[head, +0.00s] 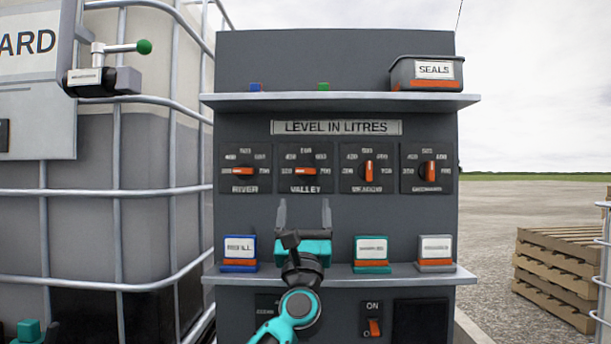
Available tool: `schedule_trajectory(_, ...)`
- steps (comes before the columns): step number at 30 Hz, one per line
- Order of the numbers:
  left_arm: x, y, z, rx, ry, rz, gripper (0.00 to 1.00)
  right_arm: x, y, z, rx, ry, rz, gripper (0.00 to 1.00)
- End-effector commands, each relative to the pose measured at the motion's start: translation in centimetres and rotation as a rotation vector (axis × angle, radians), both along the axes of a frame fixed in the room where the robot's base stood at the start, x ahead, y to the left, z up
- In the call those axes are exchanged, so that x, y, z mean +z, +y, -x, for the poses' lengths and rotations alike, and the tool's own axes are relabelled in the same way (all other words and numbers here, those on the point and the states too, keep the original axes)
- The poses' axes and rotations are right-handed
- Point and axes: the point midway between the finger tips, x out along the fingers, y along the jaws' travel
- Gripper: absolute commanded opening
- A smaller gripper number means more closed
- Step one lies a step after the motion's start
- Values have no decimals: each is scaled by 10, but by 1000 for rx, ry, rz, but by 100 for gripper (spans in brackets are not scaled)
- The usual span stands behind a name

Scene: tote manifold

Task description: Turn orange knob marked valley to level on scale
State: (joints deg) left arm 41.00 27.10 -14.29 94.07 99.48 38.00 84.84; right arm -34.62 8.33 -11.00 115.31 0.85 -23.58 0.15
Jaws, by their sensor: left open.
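The orange knob marked VALLEY (305,171) is on the upper panel, second from the left, with its bar lying horizontal. Its scale (305,155) carries several small numbers around the knob, too small to read surely. My left gripper (304,207) is just below the VALLEY plate, pointing up toward the panel, with its two grey fingers apart and nothing between them. The fingers appear below the knob and not around it.
Knobs RIVER (244,171), a third (368,171) and a fourth (428,171) flank VALLEY. A shelf above holds the SEALS bin (428,73). A lower shelf (410,276) holds small labelled boxes. A caged tank (145,200) stands left, pallets (560,270) right.

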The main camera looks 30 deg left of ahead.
Motion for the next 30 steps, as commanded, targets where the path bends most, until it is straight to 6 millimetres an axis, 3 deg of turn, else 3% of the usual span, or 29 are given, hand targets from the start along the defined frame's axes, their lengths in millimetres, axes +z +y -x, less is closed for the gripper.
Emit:
schedule_trajectory(3,21,10,-15,4,-1,-2,74,0,-3,4,0,6,8,65)
schedule_trajectory(12,57,29,-47,2,0,-1,74,0,-6,6,-2,9,14,65)
schedule_trajectory(18,67,35,-57,1,0,-2,74,-3,-7,7,-3,16,17,65)
schedule_trajectory(29,69,36,-59,0,1,-1,74,-2,-5,6,-10,14,10,65)
schedule_trajectory(30,69,36,-59,0,1,-1,71,-2,-5,6,-10,13,9,65)
